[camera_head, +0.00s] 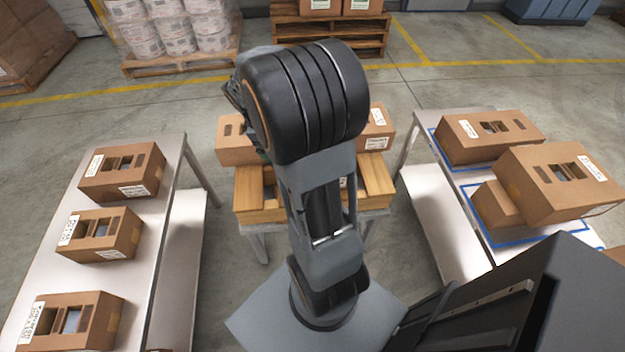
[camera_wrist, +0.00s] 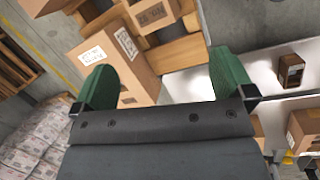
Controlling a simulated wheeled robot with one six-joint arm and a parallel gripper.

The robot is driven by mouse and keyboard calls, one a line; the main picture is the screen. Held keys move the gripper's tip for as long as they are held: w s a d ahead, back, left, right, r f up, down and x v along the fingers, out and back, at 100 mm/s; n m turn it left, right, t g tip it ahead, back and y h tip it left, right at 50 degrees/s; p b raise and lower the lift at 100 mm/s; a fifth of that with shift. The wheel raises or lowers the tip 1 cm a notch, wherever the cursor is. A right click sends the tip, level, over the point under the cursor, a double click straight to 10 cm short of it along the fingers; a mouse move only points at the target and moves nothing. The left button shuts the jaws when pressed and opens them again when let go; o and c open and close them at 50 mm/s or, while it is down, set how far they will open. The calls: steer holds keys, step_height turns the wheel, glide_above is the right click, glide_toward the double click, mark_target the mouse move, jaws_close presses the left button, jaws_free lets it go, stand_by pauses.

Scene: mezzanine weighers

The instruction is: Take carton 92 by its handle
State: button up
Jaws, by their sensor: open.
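The right table bears a back carton (camera_head: 490,138), a large tilted carton (camera_head: 560,184) and a small carton (camera_head: 496,206). My gripper (camera_wrist: 164,82) is open, its green fingertips apart with nothing held. In the wrist view, a labelled carton (camera_wrist: 128,72) lies beyond the fingers. In the head view my arm mostly hides the gripper.
Floor is clear between tables and stack.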

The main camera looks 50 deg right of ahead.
steer(key=d+f+n, duration=0.1)
steer(key=d+f, duration=0.2)
steer(key=f, duration=0.2)
steer(key=s+d+f+n+g+b, duration=0.1)
steer(key=d+f, duration=0.3)
steer(key=f, duration=0.1)
steer(key=d+f+n+g+b, duration=0.1)
steer(key=d+f, duration=0.3)
steer(key=f, duration=0.2)
steer(key=shift+s+f+h, duration=0.1)
steer(key=shift+s+h, duration=0.2)
steer(key=shift+s, duration=0.1)
steer(key=shift+s+b+x, duration=0.15)
steer(key=shift+b+x, duration=0.05)
steer(key=shift+x, duration=1.35)
steer(key=shift+s+b+x, duration=0.1)
steer(key=shift+b+x, duration=0.05)
steer(key=shift+x, duration=1.35)
steer(key=shift+c, duration=0.5)
steer(key=c, duration=1)
steer(key=shift+c, duration=0.4)
steer(key=shift+r, duration=0.25)
